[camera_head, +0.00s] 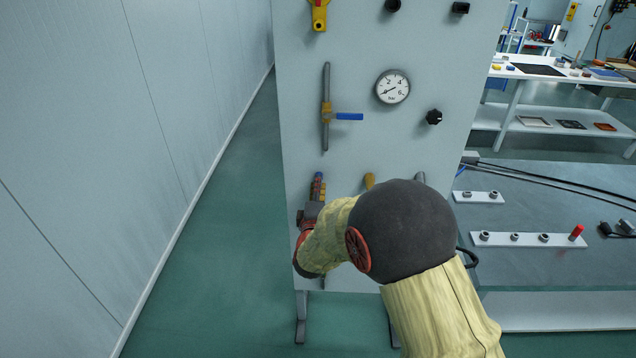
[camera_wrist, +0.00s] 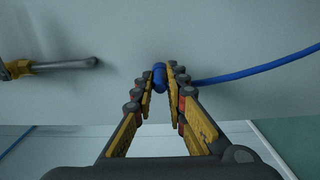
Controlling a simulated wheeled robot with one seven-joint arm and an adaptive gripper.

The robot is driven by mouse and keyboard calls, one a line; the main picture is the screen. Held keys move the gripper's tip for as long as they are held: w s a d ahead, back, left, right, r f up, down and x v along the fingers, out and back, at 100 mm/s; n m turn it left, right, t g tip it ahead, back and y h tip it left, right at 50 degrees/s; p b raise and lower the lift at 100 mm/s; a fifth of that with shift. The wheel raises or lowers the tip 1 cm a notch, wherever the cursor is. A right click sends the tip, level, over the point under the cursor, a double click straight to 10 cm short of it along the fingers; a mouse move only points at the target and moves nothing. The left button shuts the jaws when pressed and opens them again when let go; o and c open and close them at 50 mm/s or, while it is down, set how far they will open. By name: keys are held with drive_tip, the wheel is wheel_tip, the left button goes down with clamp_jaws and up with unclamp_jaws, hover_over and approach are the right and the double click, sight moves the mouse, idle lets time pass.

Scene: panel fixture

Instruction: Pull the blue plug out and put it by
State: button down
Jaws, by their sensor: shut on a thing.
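The blue plug (camera_wrist: 160,77) sits between my fingertips in the wrist view, close to the pale panel face. I cannot tell whether it is seated or clear of the panel. A blue cable (camera_wrist: 255,71) runs from beside it off to the right. My gripper (camera_wrist: 160,82) is shut on the plug, one yellow-and-grey finger on each side. In the head view my gripper (camera_head: 317,190) is at the lower left of the panel (camera_head: 340,40), with a bit of blue at its tip. My arm hides much of the panel's lower part.
A valve with a blue lever (camera_head: 347,117), a gauge (camera_head: 392,87) and a black knob (camera_head: 433,117) are higher on the panel. A bench (camera_head: 590,262) at right carries strips of sockets (camera_head: 515,239) and a red plug (camera_head: 576,232). Some bench surface is bare.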

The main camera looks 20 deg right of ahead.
drive_tip(key=shift+s+f, duration=0.1)
drive_tip(key=shift+f, duration=0.05)
drive_tip(key=shift+s+a, duration=0.15)
drive_tip(key=shift+s, duration=0.05)
drive_tip(key=shift+p+v, duration=0.45)
drive_tip(key=shift+v, duration=0.85)
idle(0.6)
drive_tip(key=shift+p+v, duration=0.6)
drive_tip(key=shift+v, duration=1.75)
drive_tip(key=shift+r, duration=0.3)
